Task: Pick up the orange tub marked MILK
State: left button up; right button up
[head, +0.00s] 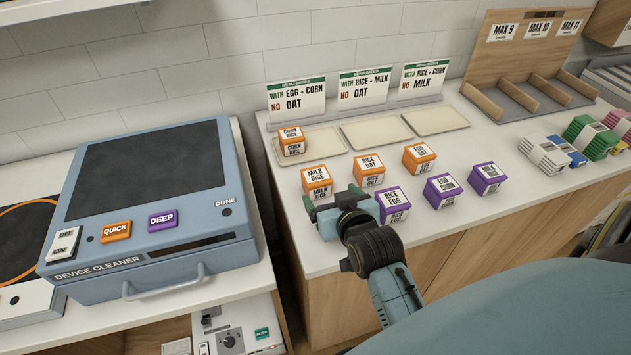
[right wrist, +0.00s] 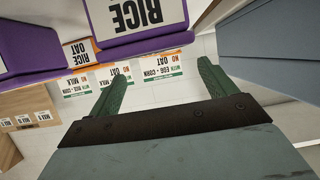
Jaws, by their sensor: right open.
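The orange tub marked MILK RICE (head: 316,174) stands on the white counter in the head view, at the left end of a row of orange tubs. My right gripper (head: 333,201) is just in front of it, on the near side. The gripper is open and empty, and its fingers partly overlap the tub's lower front. In the right wrist view the green fingers (right wrist: 158,88) are spread with nothing between them. I cannot make out the MILK tub in that view. My left gripper is not in view.
A purple RICE EGG tub (head: 393,201) stands close to the right of my gripper. An orange RICE OAT tub (head: 368,167) is right of the MILK tub. A CORN RICE tub (head: 292,139) sits on the left tray (head: 333,146). The device cleaner (head: 150,190) is at left.

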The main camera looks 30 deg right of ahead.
aim_at(318, 178)
jog(key=shift+w+d+f, duration=0.15)
jog(key=shift+w+f, duration=0.15)
jog(key=shift+w, duration=0.35)
jog(key=shift+w+f, duration=0.1)
jog(key=shift+w, duration=0.15)
jog(key=shift+w+d+f, duration=0.1)
jog(key=shift+w+d, duration=0.1)
jog(key=shift+w, duration=0.35)
jog(key=x, duration=0.3)
jog(key=shift+w+f, duration=0.1)
jog(key=shift+w, duration=0.3)
jog(key=shift+w+d, duration=0.1)
jog(key=shift+w, duration=0.1)
jog(key=shift+c, duration=0.2)
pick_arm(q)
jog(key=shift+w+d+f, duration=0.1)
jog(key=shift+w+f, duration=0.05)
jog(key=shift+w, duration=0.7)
pick_arm(e)
jog(key=c, duration=1.1)
